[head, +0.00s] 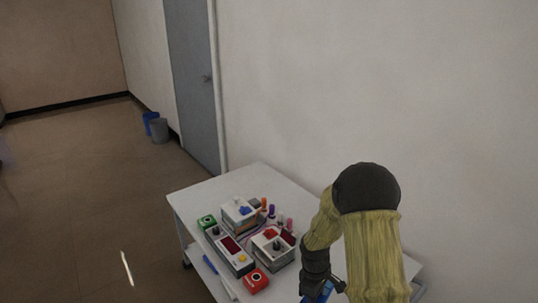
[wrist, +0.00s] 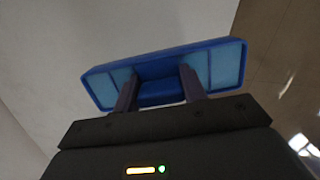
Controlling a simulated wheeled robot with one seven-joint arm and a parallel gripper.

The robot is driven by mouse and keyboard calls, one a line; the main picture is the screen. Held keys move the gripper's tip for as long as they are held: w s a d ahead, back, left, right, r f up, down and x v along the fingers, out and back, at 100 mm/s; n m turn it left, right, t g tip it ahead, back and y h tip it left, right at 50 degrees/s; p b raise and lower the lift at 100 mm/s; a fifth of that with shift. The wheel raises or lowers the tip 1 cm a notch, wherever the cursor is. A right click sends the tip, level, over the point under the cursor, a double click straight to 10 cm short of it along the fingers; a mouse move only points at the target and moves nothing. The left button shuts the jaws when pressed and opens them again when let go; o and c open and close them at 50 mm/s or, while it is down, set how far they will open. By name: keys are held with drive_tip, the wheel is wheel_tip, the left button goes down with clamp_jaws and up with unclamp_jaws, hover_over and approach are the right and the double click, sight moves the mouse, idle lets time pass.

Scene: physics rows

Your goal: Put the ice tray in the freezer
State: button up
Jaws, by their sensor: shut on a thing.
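A blue ice tray (wrist: 165,60) with light blue compartments spans the upper middle of the wrist view, slightly tilted. My gripper (wrist: 158,90) is shut on its near long side, with one dark finger at each side of the grip. In the head view a small part of the blue tray (head: 318,293) shows at the bottom edge beside my arm, near the cart's front. I see no freezer in either view.
A white cart (head: 258,178) holds a green button box (head: 206,222), a red button box (head: 255,281), grey boxes with knobs and several coloured pegs. A wall stands behind it. A grey door (head: 192,80) and bins (head: 158,129) are farther back.

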drive_tip(key=m, duration=0.2)
drive_tip(key=w+m, duration=0.1)
drive_tip(key=m, duration=0.1)
drive_tip(key=shift+m+y, duration=0.3)
drive_tip(key=m, duration=0.2)
drive_tip(key=w+m, duration=0.1)
drive_tip(key=m, duration=0.2)
drive_tip(key=shift+w+r+g+y, duration=0.1)
drive_tip(key=shift+r+g+y, duration=0.05)
drive_tip(key=shift+g+y, duration=0.15)
drive_tip(key=shift+a+r+m+p, duration=0.1)
drive_tip(key=shift+r+m+p, duration=0.3)
drive_tip(key=shift+m, duration=0.2)
drive_tip(key=r+p, duration=0.1)
drive_tip(key=p, duration=0.2)
drive_tip(key=r+p, duration=0.2)
drive_tip(key=p, duration=0.1)
drive_tip(key=shift+s+a+p, duration=0.1)
drive_tip(key=shift+s+p, duration=0.2)
drive_tip(key=shift+p, duration=0.1)
drive_tip(key=r+p, duration=0.1)
drive_tip(key=p, duration=0.3)
drive_tip(key=s+r+p, duration=0.1)
drive_tip(key=r+p, duration=0.1)
drive_tip(key=p, duration=0.2)
drive_tip(key=shift+s+r, duration=0.15)
drive_tip(key=shift+r, duration=0.1)
drive_tip(key=shift+s+r+p, duration=0.1)
drive_tip(key=shift+p, duration=0.7)
